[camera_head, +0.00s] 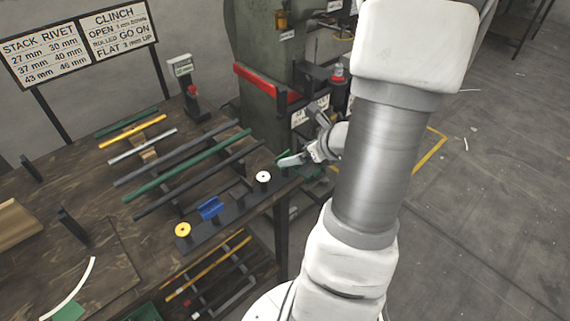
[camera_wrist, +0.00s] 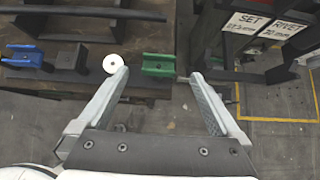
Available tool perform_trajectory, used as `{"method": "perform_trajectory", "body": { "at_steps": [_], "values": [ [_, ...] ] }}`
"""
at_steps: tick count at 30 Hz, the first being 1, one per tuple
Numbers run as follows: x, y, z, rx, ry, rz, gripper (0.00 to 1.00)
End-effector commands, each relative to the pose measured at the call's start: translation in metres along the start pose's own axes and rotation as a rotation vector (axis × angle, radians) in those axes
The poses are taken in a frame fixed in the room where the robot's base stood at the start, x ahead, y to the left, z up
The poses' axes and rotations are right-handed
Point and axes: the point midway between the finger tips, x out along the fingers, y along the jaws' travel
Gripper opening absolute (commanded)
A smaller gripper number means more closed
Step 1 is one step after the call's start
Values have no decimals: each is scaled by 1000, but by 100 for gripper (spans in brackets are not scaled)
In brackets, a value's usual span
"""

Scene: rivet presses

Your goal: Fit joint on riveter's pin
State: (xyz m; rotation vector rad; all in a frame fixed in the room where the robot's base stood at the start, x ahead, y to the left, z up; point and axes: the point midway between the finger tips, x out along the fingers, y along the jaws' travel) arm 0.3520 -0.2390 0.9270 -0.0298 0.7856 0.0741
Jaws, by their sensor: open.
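My gripper (camera_wrist: 160,76) is open and empty; its two fingers lie on either side of a small green block (camera_wrist: 158,64) in the wrist view, apart from it. In the head view my gripper (camera_head: 290,159) is at the right end of a dark rail, where the green block (camera_head: 283,154) is partly hidden. Also on the rail are a white round piece (camera_head: 263,177), a blue block (camera_head: 210,208) and a yellow round piece (camera_head: 183,230). I cannot tell which is the joint. The green press (camera_head: 262,60) stands behind; I cannot make out its pin.
The wooden bench (camera_head: 60,165) carries several long bars on supports and a small scale-like device (camera_head: 184,70). A red bar (camera_head: 262,84) juts from the press. Two signs (camera_head: 45,45) stand at the back left. Open floor (camera_head: 500,200) lies right of my arm.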

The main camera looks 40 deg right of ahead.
Motion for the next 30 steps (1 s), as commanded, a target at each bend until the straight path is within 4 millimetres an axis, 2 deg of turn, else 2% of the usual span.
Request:
{"method": "perform_trajectory", "body": {
  "at_steps": [1, 8, 15, 19, 25, 26, 30],
  "values": [
    [7, 0, -1, -1, 0, 1, 100],
    [22, 1, 1, -1, 0, 1, 100],
    [58, 1, 5, 0, 0, 1, 100],
    [65, 2, 6, -1, 0, 1, 100],
    [64, 2, 7, -1, 0, 0, 100],
    [64, 1, 7, -1, 0, 0, 96],
    [64, 1, 7, -1, 0, 0, 71]
  ]
}}
